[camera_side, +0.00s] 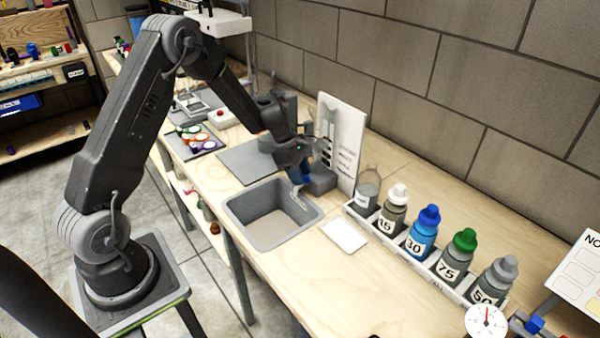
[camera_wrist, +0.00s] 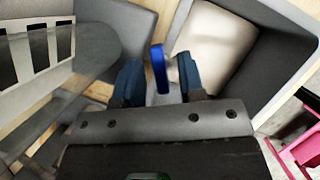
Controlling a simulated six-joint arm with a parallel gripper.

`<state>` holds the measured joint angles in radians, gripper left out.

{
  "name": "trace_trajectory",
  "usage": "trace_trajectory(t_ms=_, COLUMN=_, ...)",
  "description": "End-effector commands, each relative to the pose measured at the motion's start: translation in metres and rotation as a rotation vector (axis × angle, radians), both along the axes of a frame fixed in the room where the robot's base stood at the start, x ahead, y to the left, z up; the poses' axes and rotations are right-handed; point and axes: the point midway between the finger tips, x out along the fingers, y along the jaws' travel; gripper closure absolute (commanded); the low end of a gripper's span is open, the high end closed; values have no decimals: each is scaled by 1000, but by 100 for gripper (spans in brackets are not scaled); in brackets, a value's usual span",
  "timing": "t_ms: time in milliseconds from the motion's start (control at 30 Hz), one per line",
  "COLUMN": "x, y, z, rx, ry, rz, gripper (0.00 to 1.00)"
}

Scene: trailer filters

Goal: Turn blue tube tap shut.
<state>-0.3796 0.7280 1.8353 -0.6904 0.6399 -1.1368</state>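In the wrist view a blue tap handle (camera_wrist: 158,70) stands upright between the two blue fingers of my gripper (camera_wrist: 160,78). The gripper is open. A gap shows on each side of the handle, the one on the right looking wider, and neither finger seems to touch it. In the side view my gripper (camera_side: 297,168) is low at the back edge of the grey sink (camera_side: 233,212), beside a grey block (camera_side: 321,180). My gripper hides most of the tap there, and the tube cannot be made out clearly.
A white upright board (camera_side: 350,125) stands just behind the gripper. A clear bottle (camera_side: 368,190) and several labelled bottles, one with a blue cap (camera_side: 429,215), stand in a white rack to the right. A white pad (camera_side: 345,235) lies by the sink.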

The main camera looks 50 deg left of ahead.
Motion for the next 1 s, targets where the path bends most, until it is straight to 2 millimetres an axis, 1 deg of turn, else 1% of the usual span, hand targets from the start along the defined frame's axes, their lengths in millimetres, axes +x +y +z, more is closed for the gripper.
trace_trajectory(t_ms=233, x=0, y=0, z=-1, rx=2, ry=0, rz=12, gripper=62)
trace_trajectory(t_ms=333, x=-1, y=0, z=-1, rx=2, ry=1, rz=69, gripper=62)
trace_trajectory(t_ms=467, x=-2, y=-1, z=-1, rx=3, ry=1, rz=233, gripper=62)
trace_trajectory(t_ms=633, x=-2, y=-2, z=-1, rx=3, ry=1, rz=525, gripper=62)
trace_trajectory(t_ms=667, x=-3, y=0, z=3, rx=1, ry=-2, rz=554, gripper=62)
trace_trajectory(t_ms=700, x=-4, y=2, z=12, rx=1, ry=-6, rz=546, gripper=62)
trace_trajectory(t_ms=867, x=-14, y=8, z=37, rx=1, ry=-5, rz=541, gripper=62)
trace_trajectory(t_ms=1000, x=-23, y=13, z=61, rx=2, ry=-6, rz=540, gripper=62)
